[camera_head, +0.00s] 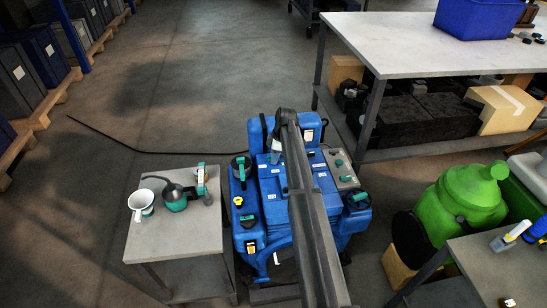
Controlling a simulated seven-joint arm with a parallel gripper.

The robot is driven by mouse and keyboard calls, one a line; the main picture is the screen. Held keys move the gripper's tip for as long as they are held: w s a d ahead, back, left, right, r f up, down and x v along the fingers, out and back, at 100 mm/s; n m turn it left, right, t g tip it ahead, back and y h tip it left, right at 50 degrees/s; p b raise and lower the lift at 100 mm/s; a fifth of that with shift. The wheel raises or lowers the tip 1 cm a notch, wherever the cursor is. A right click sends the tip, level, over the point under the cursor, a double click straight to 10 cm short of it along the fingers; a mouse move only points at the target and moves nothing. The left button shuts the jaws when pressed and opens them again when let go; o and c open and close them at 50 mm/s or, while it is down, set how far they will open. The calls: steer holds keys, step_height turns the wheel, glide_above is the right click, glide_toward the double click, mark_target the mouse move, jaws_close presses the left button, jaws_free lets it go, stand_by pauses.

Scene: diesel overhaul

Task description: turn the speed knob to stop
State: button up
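The blue diesel machine (271,190) stands in the middle of the view. A grey panel (343,172) on its right side carries small teal knobs (338,162). A black round knob with teal (357,198) sits at its right front, and another (240,168) at its left. I cannot read which is the speed knob or how it is set. My dark arm reaches over the machine and hides part of its top. A small part (275,147) beside the arm's far end may be my gripper; its fingers cannot be made out.
A small grey table (180,238) at left holds a white-and-teal mug (142,204), a teal oil can (174,197) and a teal-handled tool (202,183). A long white-topped bench (420,45) stands at back right. A green container (468,200) stands right. Floor is clear behind the machine.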

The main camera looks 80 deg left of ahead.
jaws_close()
steer(key=n, duration=0.3)
steer(key=shift+a+h, duration=0.1)
steer(key=shift+h, duration=0.2)
steer(key=shift+o, duration=2.1)
jaws_free()
steer(key=shift+r, duration=2.8)
